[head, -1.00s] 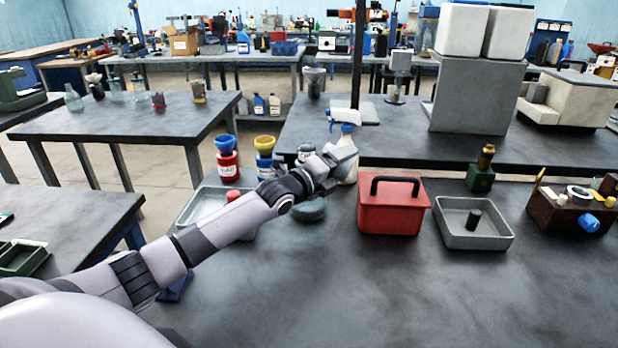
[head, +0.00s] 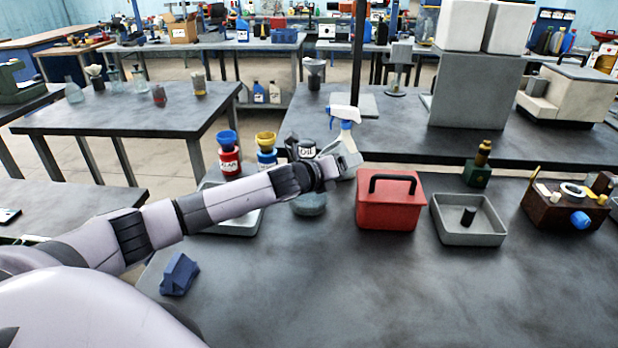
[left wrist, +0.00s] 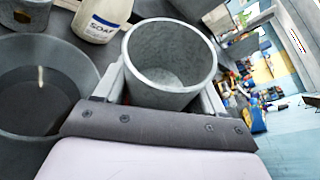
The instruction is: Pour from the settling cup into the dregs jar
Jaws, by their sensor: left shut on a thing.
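My left gripper (left wrist: 170,95) is shut on a grey, round, open-topped cup (left wrist: 165,85), which I take as the settling cup. Its mouth faces the wrist camera and its pale inside bottom shows. I cannot tell which vessel is the dregs jar. My right gripper is not in view.
A red jar (head: 229,160) with a blue funnel and a blue jar (head: 267,160) with a yellow funnel stand left of the gripper. A spray bottle (head: 345,138) is close behind it. A red toolbox (head: 388,208) and grey tray (head: 466,236) are right. The front table is mostly clear.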

